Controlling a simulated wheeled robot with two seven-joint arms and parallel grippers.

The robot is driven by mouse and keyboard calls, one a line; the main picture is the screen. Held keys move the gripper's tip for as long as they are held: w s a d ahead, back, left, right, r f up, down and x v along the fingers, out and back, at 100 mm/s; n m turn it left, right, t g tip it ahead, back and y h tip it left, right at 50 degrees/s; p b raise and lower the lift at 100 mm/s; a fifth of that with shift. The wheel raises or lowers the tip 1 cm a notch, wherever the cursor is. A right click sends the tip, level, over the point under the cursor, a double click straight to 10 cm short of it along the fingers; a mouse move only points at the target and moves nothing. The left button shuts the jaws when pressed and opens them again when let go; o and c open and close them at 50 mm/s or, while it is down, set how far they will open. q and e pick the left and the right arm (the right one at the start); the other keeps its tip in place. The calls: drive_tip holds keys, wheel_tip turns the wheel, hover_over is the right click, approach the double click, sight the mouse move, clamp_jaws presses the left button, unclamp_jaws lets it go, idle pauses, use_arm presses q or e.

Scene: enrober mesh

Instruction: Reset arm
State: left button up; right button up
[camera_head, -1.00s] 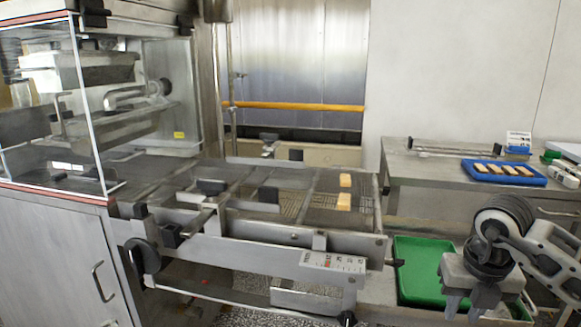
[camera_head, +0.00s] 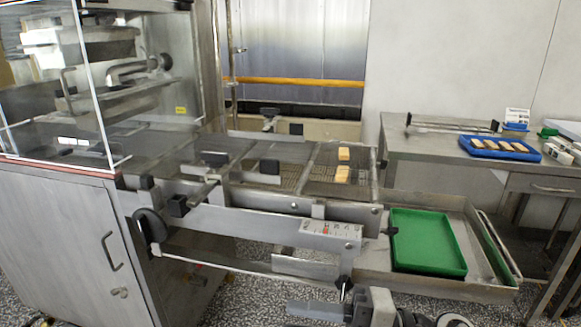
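My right arm comes in along the bottom edge from the right. Its gripper (camera_head: 315,311) points left, low in front of the machine and partly cut off by the picture's edge. I cannot make out the gap between its fingers, and nothing shows held in it. My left gripper is not in view.
The enrober's mesh belt (camera_head: 320,180) carries two small tan blocks (camera_head: 343,163) at its right end. A green tray (camera_head: 428,242) lies on a low metal shelf. A blue tray (camera_head: 500,148) with several bars stands on the right-hand table (camera_head: 420,165). Speckled floor shows below.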

drive_tip(key=w+d+f+m+t+h, duration=0.1)
drive_tip(key=d+f+m+t+h, duration=0.3)
drive_tip(key=m+t, duration=0.5)
drive_tip(key=w+d+f+m+t+h, duration=0.25)
drive_tip(key=d+m+t+h, duration=0.35)
drive_tip(key=m, duration=0.8)
drive_tip(key=s+d+f+m+g+h, duration=0.1)
drive_tip(key=s+f+m+g+h, duration=0.4)
drive_tip(key=s+f, duration=0.6)
wheel_tip(320, 180, down, 3)
drive_tip(key=shift+d+r+m+g+p, duration=0.1)
drive_tip(key=shift+d+m+g+p, duration=0.3)
drive_tip(key=shift+m+g, duration=0.45)
drive_tip(key=shift+a, duration=0.15)
